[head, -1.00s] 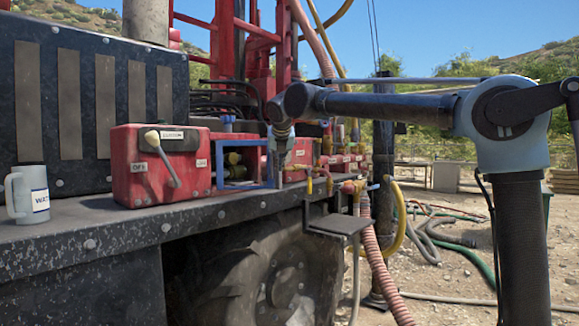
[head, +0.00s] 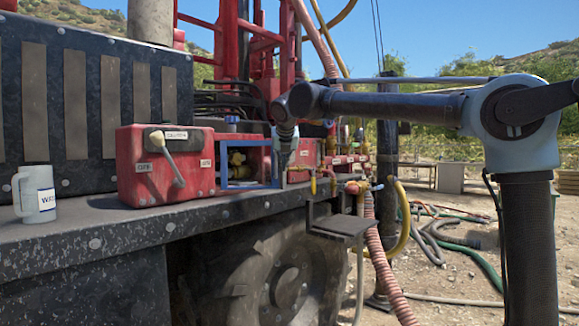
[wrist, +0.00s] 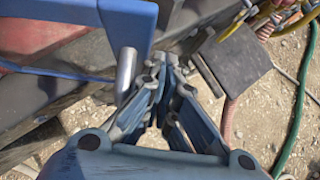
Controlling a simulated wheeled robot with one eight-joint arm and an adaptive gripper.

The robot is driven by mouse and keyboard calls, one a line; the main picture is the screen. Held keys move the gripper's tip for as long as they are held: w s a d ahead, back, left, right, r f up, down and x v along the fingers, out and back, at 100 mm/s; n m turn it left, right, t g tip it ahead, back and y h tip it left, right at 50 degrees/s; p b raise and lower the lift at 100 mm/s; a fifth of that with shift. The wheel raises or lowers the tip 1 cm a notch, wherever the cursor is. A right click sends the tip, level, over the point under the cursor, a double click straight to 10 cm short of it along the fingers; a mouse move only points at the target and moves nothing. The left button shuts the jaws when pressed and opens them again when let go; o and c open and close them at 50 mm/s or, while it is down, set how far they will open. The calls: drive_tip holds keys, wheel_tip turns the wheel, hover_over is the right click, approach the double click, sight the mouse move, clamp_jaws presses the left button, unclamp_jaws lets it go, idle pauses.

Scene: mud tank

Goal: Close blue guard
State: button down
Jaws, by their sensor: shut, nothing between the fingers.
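The blue guard (head: 222,162) is an open rectangular frame around a brass valve (head: 238,163) on the red equipment, right of the lever box. In the wrist view, the guard (wrist: 128,22) fills the upper left, with a thin blue bar below it. My gripper (head: 286,158) is at the guard's right side in the head view, its tips hard to make out. In the wrist view my gripper (wrist: 168,62) is shut and empty, its fingertips right of the guard. A grey metal rod stands between them; I cannot tell whether anything touches.
A red box with a lever (head: 165,165) stands left of the guard, and a grey mug (head: 34,195) stands farther left on the dark deck (head: 110,238). A small dark step (head: 342,226) and hoses lie right of the deck edge.

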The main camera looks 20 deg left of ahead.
drive_tip(key=s+d+r, duration=0.7)
drive_tip(key=d, duration=0.1)
drive_tip(key=s+a+m+t+h, duration=0.1)
drive_tip(key=s+a+m+h, duration=0.3)
drive_tip(key=s, duration=1)
drive_tip(key=w+a+f+n+y, duration=0.1)
drive_tip(key=w+a+f, duration=0.2)
drive_tip(key=w+f, duration=0.3)
drive_tip(key=shift+w+f+y, duration=0.4)
drive_tip(key=shift+w, duration=1.95)
drive_tip(key=shift+a, duration=0.2)
